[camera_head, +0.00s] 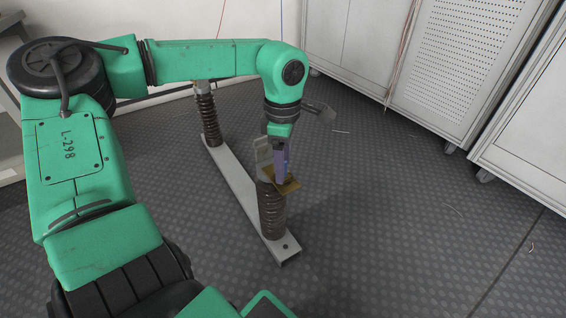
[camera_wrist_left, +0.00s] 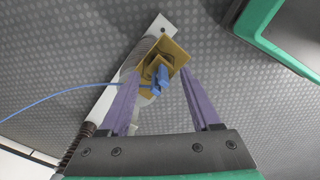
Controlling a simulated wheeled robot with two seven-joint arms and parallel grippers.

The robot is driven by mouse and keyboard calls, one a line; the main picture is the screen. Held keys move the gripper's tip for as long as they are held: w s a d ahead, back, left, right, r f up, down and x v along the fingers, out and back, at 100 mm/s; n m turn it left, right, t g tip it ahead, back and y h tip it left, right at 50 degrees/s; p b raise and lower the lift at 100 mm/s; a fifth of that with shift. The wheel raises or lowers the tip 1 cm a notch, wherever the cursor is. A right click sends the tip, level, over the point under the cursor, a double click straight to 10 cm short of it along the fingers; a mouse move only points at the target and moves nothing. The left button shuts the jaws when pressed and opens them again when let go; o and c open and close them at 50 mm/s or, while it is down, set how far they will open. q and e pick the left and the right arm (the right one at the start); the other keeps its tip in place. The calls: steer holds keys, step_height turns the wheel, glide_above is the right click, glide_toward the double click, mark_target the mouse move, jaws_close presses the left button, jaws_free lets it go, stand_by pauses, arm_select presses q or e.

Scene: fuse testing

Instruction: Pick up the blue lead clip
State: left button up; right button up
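The blue lead clip (camera_wrist_left: 162,78) sits at the brass plate (camera_wrist_left: 172,53) on top of the near ribbed brown insulator (camera_head: 271,212). A thin blue lead (camera_wrist_left: 70,93) runs from it to the left in the wrist view. My left gripper (camera_wrist_left: 160,75) has its two purple fingers apart, one on each side of the clip, with gaps showing. In the head view the left gripper (camera_head: 281,162) points down over the insulator top, and the clip is mostly hidden behind the fingers. My right gripper is not in view.
The insulator stands on a pale metal rail (camera_head: 232,178) with a second ribbed insulator (camera_head: 209,118) at its far end. Grey cabinets (camera_head: 465,60) line the back right. The dark patterned floor (camera_head: 400,220) to the right is largely clear.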

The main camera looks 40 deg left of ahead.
arm_select(q)
jaws_close()
steer(key=shift+r, duration=0.15)
